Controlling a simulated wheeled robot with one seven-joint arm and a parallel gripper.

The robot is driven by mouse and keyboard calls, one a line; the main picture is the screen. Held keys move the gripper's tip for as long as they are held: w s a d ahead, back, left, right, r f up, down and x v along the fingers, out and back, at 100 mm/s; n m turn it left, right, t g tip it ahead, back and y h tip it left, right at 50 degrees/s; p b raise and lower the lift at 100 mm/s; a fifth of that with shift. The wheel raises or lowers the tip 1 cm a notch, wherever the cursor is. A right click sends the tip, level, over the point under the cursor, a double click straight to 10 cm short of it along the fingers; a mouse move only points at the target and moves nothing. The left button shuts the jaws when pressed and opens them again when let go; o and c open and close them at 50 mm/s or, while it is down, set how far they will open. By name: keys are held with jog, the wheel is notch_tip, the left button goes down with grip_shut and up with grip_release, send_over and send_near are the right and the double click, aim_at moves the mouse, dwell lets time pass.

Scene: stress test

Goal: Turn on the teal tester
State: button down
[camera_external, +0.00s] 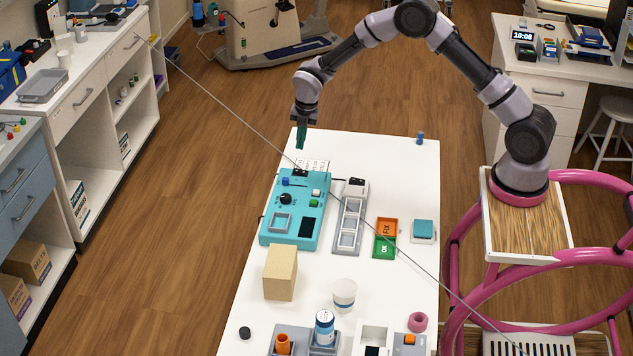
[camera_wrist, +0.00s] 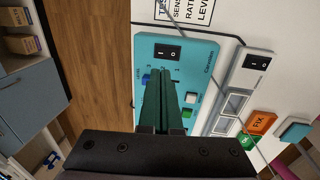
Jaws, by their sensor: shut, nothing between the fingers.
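The teal tester (camera_external: 298,195) lies on the white table, with a knob, buttons and a dark screen on its top. It also fills the middle of the wrist view (camera_wrist: 205,60). A black rocker switch (camera_wrist: 168,51) marked I and O sits at its far end; I cannot tell which side is pressed. In the external view the switch (camera_external: 299,173) is small. My gripper (camera_external: 296,143) points down above the tester's far end, apart from it. Its dark green fingers (camera_wrist: 163,76) are shut and empty, and hide part of the tester's panel in the wrist view.
A grey device (camera_external: 346,238) with its own black rocker (camera_wrist: 257,61) stands just right of the tester. Orange FIX (camera_external: 386,227) and green OK trays, a teal block (camera_external: 423,228), a tan block (camera_external: 280,271) and a cup (camera_external: 344,293) are nearby. A paper label lies beyond the tester.

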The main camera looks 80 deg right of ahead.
aim_at(301, 172)
jog(key=f, duration=0.5)
jog(key=w+f, duration=0.1)
jog(key=f, duration=0.2)
jog(key=shift+w+f, duration=0.1)
jog(key=shift+f, duration=0.2)
jog(key=shift+w+f, duration=0.1)
jog(key=shift+f, duration=0.25)
jog(key=shift+s, duration=0.25)
jog(key=shift+s+r, duration=0.1)
jog(key=shift+s, duration=0.55)
jog(key=shift+w+r, duration=0.1)
jog(key=shift+r, duration=0.05)
